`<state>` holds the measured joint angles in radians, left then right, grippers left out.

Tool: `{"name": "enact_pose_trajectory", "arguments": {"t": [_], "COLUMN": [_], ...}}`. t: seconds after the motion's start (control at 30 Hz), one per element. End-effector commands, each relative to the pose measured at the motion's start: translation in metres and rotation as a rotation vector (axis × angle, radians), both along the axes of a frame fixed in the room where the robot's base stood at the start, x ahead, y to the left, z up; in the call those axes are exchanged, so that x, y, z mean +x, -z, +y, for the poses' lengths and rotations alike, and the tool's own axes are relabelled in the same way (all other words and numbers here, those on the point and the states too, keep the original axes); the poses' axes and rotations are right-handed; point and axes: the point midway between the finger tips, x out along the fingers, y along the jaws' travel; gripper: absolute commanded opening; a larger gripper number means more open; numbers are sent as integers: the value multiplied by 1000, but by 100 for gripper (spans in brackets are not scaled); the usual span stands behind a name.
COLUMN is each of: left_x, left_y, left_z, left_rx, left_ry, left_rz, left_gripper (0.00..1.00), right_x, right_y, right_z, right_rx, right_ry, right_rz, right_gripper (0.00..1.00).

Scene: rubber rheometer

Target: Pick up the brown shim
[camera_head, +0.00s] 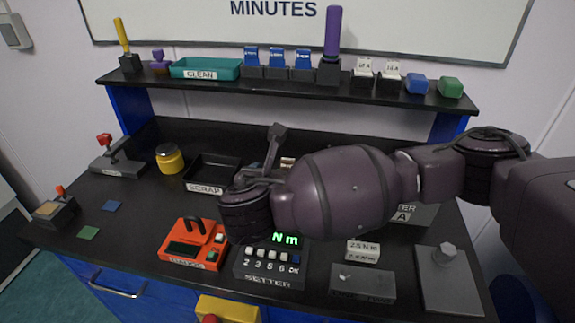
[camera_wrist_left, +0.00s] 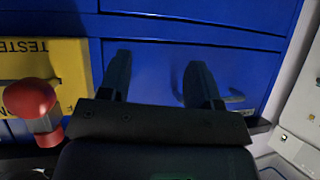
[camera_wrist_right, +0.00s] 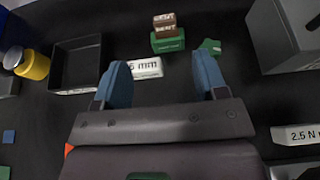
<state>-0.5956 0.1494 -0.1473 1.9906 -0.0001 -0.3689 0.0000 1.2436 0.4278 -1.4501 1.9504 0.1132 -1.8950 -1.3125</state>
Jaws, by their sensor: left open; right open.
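A small brown block with white lettering (camera_wrist_right: 164,22), which looks like the brown shim, sits on a green block (camera_wrist_right: 168,43) at the top middle of the right wrist view. In the head view it is mostly hidden behind my right arm. My right gripper (camera_wrist_right: 162,76) is open and empty, its fingers pointing toward that stack with a gap before it. A white "mm" label (camera_wrist_right: 146,68) lies between the fingertips and the stack. My left gripper (camera_wrist_left: 157,65) is open and empty in front of the blue drawers (camera_wrist_left: 150,80), and outside the head view.
A black scrap tray (camera_head: 211,174) and yellow jar (camera_head: 170,158) stand left of my right arm. The orange device (camera_head: 195,242) and the setter box (camera_head: 268,268) are near the front edge. Flat blue (camera_head: 111,206) and green (camera_head: 88,232) pieces lie at left. A shelf (camera_head: 290,88) spans the back.

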Motion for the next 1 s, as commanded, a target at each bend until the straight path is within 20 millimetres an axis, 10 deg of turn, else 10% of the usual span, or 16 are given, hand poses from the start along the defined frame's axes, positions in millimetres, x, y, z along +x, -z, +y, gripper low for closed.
{"name": "enact_pose_trajectory", "arguments": {"t": [1.0], "left_x": [0], "left_y": [1], "left_z": [-4], "left_rx": [-9], "left_ry": [-3], "left_rz": [0], "left_gripper": [58], "right_x": [86], "right_y": [37], "right_z": [-22], "right_rx": [3], "right_ry": [0], "right_rz": [0], "right_gripper": [66]}}
